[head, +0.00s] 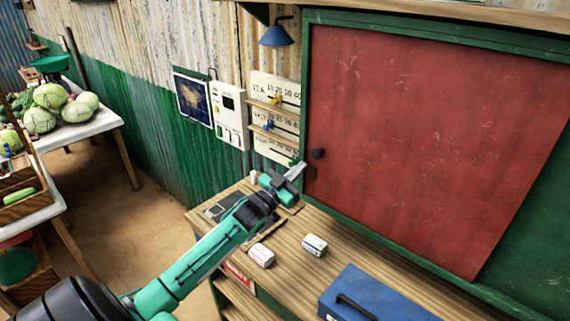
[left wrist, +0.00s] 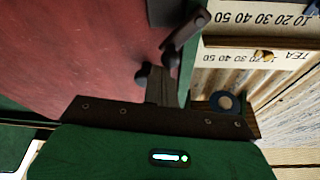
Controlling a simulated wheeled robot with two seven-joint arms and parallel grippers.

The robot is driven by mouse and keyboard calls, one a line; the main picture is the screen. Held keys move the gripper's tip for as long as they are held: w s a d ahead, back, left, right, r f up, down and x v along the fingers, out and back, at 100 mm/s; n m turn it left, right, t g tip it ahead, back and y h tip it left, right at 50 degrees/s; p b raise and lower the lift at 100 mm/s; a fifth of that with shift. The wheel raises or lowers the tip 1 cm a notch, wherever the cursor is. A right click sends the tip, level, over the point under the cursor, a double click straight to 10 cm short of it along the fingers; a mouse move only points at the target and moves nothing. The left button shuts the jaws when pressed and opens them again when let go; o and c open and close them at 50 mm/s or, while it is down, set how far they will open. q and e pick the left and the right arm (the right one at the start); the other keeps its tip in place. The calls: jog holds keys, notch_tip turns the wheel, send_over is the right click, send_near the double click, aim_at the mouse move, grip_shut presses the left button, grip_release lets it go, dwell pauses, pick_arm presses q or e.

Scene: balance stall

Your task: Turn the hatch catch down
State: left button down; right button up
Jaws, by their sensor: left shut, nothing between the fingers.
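The red hatch (head: 420,140) stands closed in its green frame in the head view. At its left edge is the dark catch (head: 310,173), with a round dark knob (head: 318,154) just above it. In the left wrist view, which is nearly upside down, the catch (left wrist: 186,32) is a slanted dark bar close ahead of the fingers. My left gripper (head: 300,168) is shut and empty, just left of the catch. Its fingers (left wrist: 160,85) show in the left wrist view close to the dark knobs; I cannot tell whether they touch. My right gripper is out of view.
Price boards (head: 275,100) and a blue lamp (head: 277,35) are on the wall left of the hatch. Cabbages (head: 50,97) lie on a table far left.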

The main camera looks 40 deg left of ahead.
pick_arm(q)
jog(key=shift+d+f+m+g+h+b, duration=0.25)
jog(key=shift+m+h, duration=0.2)
jog(key=shift+m, duration=0.55)
jog(key=shift+d+f+m+g+h+b, duration=0.15)
jog(key=shift+d+f+m+h+b, duration=0.2)
jog(key=shift+m, duration=0.65)
jog(key=shift+f+m, duration=0.2)
jog(key=shift+m, duration=0.5)
jog(key=shift+d+f+m+g+h+b, duration=0.15)
jog(key=shift+f+m+g+h+b, duration=0.2)
jog(key=shift+m, duration=0.75)
jog(key=shift+d+f+m+g+h+b, duration=0.15)
jog(key=shift+f+m+g+h+b, duration=0.2)
jog(key=shift+m+h, duration=0.35)
